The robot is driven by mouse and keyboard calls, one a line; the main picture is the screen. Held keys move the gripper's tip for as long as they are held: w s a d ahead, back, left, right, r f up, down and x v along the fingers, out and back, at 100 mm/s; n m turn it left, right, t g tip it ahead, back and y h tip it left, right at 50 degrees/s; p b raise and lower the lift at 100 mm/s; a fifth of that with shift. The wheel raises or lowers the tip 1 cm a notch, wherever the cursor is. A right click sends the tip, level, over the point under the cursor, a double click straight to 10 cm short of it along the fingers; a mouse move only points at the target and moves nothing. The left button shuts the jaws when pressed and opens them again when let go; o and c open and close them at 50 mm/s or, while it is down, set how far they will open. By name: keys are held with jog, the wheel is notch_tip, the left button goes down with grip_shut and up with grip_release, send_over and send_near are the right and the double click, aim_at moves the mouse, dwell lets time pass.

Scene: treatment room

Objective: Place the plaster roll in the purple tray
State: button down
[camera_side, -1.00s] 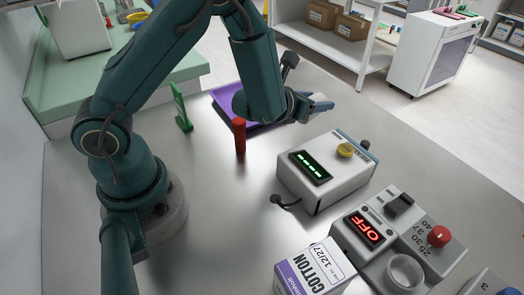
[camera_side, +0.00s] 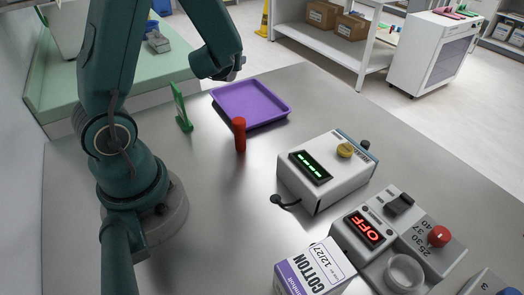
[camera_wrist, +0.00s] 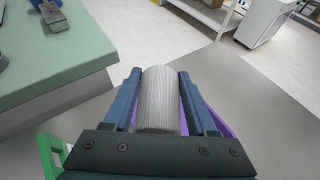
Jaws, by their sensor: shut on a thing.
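The plaster roll (camera_wrist: 160,105), a pale grey-white fibrous cylinder, is between the two blue fingers of my gripper (camera_wrist: 159,73) in the wrist view. The fingers are shut on its sides. The purple tray (camera_side: 250,103) lies on the steel table in the side view, and its inside looks empty. Strips of the tray (camera_wrist: 217,118) show below and beside the fingers in the wrist view. In the side view my arm's end is at the tray's back left; my fingers and the roll are hidden there.
A red cylinder (camera_side: 239,136) stands just in front of the tray, and a green upright stand (camera_side: 181,110) is to its left. A white device with a green display (camera_side: 325,170) is at the right. A cotton box (camera_side: 315,268) is in front. Bare table lies between.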

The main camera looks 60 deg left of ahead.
jog(key=s+a+n+g+y, duration=0.2)
jog(key=s+a+n+g, duration=0.1)
jog(key=s+a, duration=0.25)
send_over(248, 102)
notch_tip(248, 102, down, 6)
jog(key=shift+f, duration=2.15)
jog(key=shift+f, duration=0.2)
jog(key=shift+c, duration=1)
grip_release()
jog(key=shift+r, duration=0.1)
